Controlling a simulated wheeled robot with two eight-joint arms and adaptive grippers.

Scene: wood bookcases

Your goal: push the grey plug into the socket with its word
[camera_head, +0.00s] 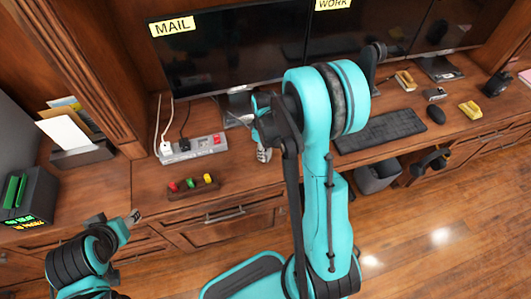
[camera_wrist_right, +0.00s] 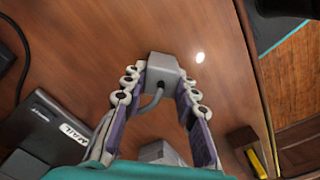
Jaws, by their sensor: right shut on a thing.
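In the right wrist view my right gripper (camera_wrist_right: 164,85) is shut on the grey plug (camera_wrist_right: 164,68), a small block with a grey cable curving back between the fingers. The plug is over bare wood; its exact height is unclear. In the head view this gripper (camera_head: 263,148) is above the desk, right of the socket strip (camera_head: 206,148), and partly hidden by my arm. The strip carries a white plug (camera_head: 166,148), a black plug (camera_head: 184,144) and a red part at its right end. Its socket words are unreadable there. My left gripper (camera_head: 134,216) is low at the left, away from the strip.
Monitors marked MAIL (camera_head: 172,27) and WORK (camera_head: 332,4) stand behind. A holder with red, yellow and green pieces (camera_head: 194,183) lies before the strip. A keyboard (camera_head: 381,132) is right. In the wrist view, a dark grey thing with a MAIL label (camera_wrist_right: 74,131) is left.

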